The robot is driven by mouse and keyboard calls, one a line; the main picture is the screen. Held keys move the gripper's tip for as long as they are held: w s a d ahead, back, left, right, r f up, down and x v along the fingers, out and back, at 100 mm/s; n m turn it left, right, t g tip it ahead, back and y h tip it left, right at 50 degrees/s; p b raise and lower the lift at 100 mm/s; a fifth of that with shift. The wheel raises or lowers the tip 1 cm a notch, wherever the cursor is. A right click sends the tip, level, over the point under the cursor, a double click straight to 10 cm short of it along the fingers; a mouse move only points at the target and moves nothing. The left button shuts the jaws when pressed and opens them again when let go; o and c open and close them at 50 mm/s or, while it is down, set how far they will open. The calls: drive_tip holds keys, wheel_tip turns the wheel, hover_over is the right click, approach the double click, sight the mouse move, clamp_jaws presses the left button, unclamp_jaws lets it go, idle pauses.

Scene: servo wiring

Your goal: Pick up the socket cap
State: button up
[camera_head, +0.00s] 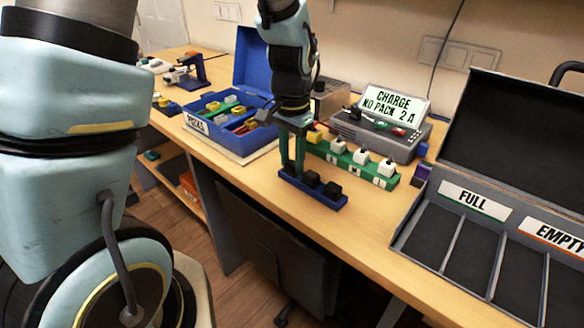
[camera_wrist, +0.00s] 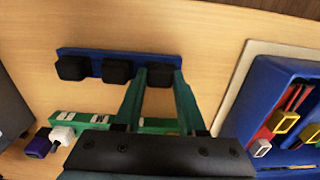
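Three black socket caps sit in a row on a blue holder (camera_head: 335,202), which also shows in the wrist view (camera_wrist: 90,54). In the wrist view they are a left cap (camera_wrist: 72,68), a middle cap (camera_wrist: 117,71) and a right cap (camera_wrist: 160,75). My gripper (camera_wrist: 160,82) has its two green fingers on either side of the right cap, with the tips close to its sides. I cannot tell whether they touch it. In the head view my gripper (camera_head: 291,172) points down at the holder's left end and mostly hides that cap.
A green strip with white and yellow plugs (camera_head: 350,162) stands just behind the holder. A blue open parts box (camera_head: 215,125) lies to the left. A charger (camera_head: 385,130) stands behind, and a dark case with FULL and EMPTY labels (camera_head: 480,240) to the right.

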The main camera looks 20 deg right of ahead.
sight(292, 163)
clamp_jaws()
drive_tip(key=shift+r, duration=0.1)
wheel_tip(292, 163, up, 10)
drive_tip(key=b, duration=0.1)
idle(0.4)
